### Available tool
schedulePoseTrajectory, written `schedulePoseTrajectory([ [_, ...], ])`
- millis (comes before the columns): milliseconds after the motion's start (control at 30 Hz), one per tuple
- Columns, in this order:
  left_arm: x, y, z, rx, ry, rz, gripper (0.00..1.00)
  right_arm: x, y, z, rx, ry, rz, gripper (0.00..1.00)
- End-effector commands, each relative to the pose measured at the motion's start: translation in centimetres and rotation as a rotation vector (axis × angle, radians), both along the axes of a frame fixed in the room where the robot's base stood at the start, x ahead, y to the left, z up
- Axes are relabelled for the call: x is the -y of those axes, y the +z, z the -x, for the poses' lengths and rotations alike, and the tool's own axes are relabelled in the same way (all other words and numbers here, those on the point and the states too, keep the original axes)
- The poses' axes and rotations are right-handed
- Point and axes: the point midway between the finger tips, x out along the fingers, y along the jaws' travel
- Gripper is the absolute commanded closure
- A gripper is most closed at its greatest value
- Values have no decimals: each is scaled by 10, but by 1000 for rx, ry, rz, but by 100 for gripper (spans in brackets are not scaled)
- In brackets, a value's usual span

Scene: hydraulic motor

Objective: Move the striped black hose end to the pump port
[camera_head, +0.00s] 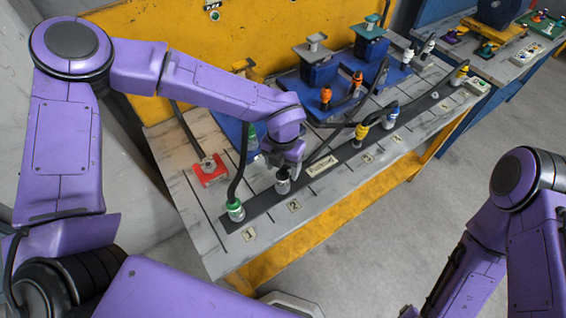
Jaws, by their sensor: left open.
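A dark-and-pale hose end (282,184) stands on the black strip by the label 2; it looks like the black one, but its stripes are too small to make out. My left gripper (284,165) is just above it, pointing down and open. The arm's wrist hides part of the bench behind it, and I cannot tell whether the fingers touch the hose end. Two blue units (320,72) with grey or teal tops stand at the back, with orange fittings in front. I cannot tell which fitting is the pump port. My right arm is at the right, its gripper out of the picture.
A green-ringed hose end (236,211) stands to the left on the strip (262,205). Yellow (361,132) and blue (391,112) hose ends stand to the right. A red block (211,170) lies at the left. Black hoses cross the bench. The floor at right is clear.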

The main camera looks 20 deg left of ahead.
Motion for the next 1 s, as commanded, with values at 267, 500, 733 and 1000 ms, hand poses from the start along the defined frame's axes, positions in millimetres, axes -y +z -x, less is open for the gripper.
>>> schedulePoseTrajectory([
  [267,0,-21,0,0,0,0,36,0,-13,0,-1,0,-1,31],
  [500,0,-20,0,1,0,0,36,0,-12,0,0,0,0,31],
  [733,0,-19,1,1,-1,0,36,0,-8,0,0,0,0,31],
  [1000,0,-20,1,1,0,0,65,0,-9,0,0,0,0,31],
])
